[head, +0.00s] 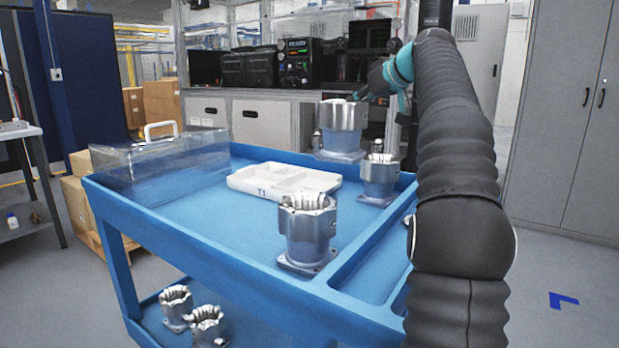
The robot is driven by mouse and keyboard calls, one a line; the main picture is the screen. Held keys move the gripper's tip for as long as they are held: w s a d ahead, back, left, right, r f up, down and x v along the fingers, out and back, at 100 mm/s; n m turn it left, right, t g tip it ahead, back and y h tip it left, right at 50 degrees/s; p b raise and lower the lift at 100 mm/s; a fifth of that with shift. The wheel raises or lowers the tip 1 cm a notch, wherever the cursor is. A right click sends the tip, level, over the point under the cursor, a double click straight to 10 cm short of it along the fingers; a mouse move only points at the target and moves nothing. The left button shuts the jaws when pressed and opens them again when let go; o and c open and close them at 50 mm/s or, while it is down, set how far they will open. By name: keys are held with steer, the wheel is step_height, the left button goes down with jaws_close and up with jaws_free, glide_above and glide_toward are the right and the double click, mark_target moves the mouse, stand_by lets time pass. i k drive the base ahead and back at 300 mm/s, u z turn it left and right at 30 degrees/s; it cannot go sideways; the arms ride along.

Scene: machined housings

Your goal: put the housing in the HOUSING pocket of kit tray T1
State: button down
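A silver machined housing (341,122) with a square base flange hangs upright in the air above the right back part of the blue trolley. My gripper (359,95) reaches in from the right and is shut on its upper rim; the fingertips are small and partly hidden. The white kit tray (261,193), marked T1, lies on the trolley top, left of and below the held housing. Its visible pockets look empty. The pocket names cannot be read, so I cannot tell which is HOUSING.
Similar housings stand on the trolley at front right (307,235) and back right (379,178). A clear box with a white handle (160,131) is at the left. Two more housings (206,325) are on the lower shelf. Blue surface is free in front of the tray.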

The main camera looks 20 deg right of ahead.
mark_target(308, 188)
steer(key=u, duration=3.05)
steer(key=k, duration=1.9)
steer(key=z, duration=1.9)
steer(key=i, duration=0.5)
